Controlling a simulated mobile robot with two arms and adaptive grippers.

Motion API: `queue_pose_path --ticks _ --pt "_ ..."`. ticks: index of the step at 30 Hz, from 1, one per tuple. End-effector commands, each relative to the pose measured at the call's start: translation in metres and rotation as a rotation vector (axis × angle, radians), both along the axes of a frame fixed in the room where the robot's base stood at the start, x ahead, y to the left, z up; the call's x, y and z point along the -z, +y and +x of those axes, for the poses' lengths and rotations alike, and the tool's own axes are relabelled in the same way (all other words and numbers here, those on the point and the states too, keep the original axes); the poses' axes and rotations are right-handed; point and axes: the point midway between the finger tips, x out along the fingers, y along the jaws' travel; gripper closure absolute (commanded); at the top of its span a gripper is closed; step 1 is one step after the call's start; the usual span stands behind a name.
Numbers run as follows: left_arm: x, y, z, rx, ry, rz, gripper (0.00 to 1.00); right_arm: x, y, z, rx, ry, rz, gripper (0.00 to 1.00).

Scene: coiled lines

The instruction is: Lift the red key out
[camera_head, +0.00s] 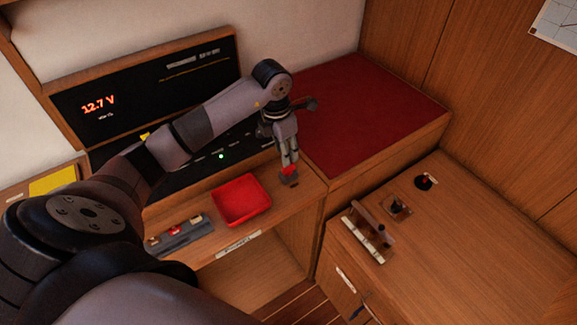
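A small red piece (289,171), which looks like the red key, stands at the right end of the wooden ledge, above a small dark base (289,182). My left gripper (289,165) points down right at it, with its fingertips at the top of the red piece. The fingers look close together and partly hide it. I cannot tell whether they grip it or only stand around it. The red piece looks low, at or just above the base. My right gripper is not in view.
A red tray (241,201) sits on the ledge left of the gripper, beside a grey strip with small coloured parts (181,236). A black panel (150,90) stands behind. A red cushion (375,115) lies to the right. The right cabinet top holds a rack (368,232) and a black round fitting with red (424,181).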

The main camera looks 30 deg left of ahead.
Motion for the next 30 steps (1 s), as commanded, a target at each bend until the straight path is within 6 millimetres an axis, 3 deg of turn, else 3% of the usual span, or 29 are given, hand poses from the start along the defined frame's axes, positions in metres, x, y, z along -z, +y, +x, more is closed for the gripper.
queue_pose_path --ticks 5,9,18,30 --pt "0.022 -0.01 0.0 0.001 0.008 -0.005 0.66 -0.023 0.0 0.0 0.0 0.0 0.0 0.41" --pt "0.041 -0.009 0.003 -0.001 0.003 -0.003 0.66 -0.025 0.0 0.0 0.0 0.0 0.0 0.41" --pt "0.047 -0.009 0.004 0.001 0.002 -0.001 0.67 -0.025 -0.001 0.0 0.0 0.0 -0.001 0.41" --pt "0.046 -0.009 0.004 0.001 0.001 0.0 0.93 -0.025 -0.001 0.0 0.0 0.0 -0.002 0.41"
